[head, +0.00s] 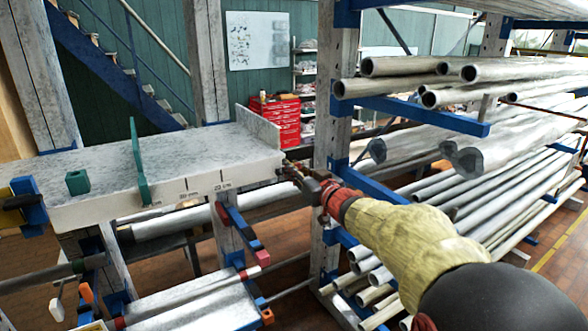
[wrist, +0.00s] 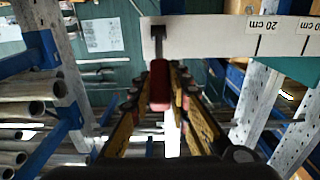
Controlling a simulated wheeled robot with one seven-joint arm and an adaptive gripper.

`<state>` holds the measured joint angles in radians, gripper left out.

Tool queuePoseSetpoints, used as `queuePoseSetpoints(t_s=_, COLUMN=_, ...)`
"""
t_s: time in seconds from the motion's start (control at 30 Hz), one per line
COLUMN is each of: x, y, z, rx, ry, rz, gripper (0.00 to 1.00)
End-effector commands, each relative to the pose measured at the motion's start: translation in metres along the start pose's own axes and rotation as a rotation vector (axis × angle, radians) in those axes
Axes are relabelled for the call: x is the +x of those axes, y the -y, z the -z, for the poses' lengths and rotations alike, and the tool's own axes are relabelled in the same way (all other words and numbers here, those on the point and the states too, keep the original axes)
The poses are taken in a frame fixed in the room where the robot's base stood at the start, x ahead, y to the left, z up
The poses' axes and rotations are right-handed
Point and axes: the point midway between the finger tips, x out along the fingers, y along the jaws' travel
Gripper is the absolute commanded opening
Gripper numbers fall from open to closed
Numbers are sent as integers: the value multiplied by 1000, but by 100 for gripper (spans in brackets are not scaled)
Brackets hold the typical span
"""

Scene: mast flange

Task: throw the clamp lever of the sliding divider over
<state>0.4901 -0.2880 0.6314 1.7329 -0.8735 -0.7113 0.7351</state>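A red clamp lever (wrist: 158,88) on a dark mount (wrist: 158,32) shows in the wrist view, at the end of a white strip marked in cm. It points toward my gripper. My gripper (wrist: 160,72) has a finger on each side of the lever, and the fingertips look closed against it. In the head view my gripper (head: 298,173) is at the right end of the shelf's front edge, where it hides the lever. A green upright plate (head: 138,170), which looks like a divider, stands across the pale shelf (head: 205,150), left of my gripper.
A green block (head: 77,182) sits on the shelf's left part. A blue and white post (head: 335,110) and a rack of pipes (head: 400,88) stand close to my arm on the right. Blue and red bars (head: 240,232) stick out below the shelf. A red cabinet (head: 275,120) is behind.

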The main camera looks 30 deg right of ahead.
Motion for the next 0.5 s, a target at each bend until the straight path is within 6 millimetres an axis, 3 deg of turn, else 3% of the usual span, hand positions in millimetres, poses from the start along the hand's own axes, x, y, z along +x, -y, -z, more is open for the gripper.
queuePoseSetpoints(t_s=0.13, x=0, y=0, z=0, rx=0, ry=0, rz=0, gripper=6)
queuePoseSetpoints(t_s=0.5, x=4, y=0, z=8, rx=0, ry=-2, rz=0, gripper=6)
